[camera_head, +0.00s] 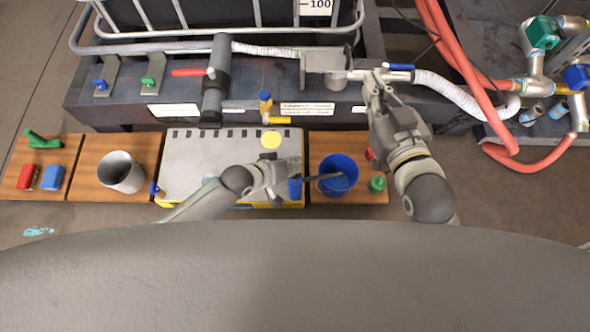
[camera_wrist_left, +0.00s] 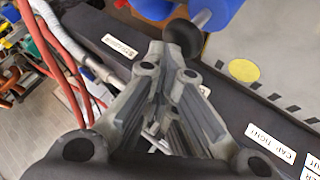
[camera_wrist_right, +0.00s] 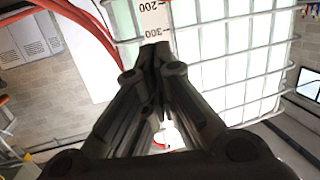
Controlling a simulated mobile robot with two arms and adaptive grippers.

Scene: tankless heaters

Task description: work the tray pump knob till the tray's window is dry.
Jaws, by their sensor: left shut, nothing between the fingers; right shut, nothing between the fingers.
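The grey tray (camera_head: 215,165) with yellow sides lies at the centre of the head view. A blue pump body (camera_head: 295,188) stands at its right front, and a dark spout (camera_head: 325,177) reaches from there over a blue bucket (camera_head: 338,188). My left gripper (camera_head: 293,165) is shut and empty beside the pump. In the left wrist view, a dark ball knob (camera_wrist_left: 182,39) on a grey rod is at or just beyond the left fingertips (camera_wrist_left: 172,58); I cannot tell if they touch. My right gripper (camera_head: 378,82) is shut and empty.
A yellow disc (camera_head: 271,140) lies on the tray top. A blue-handled valve (camera_head: 398,67) is by my right gripper. A grey cup (camera_head: 121,172) stands left of the tray. Thick red hoses (camera_head: 460,60) run at the right. The caged tank (camera_wrist_right: 225,60) is ahead of my right gripper.

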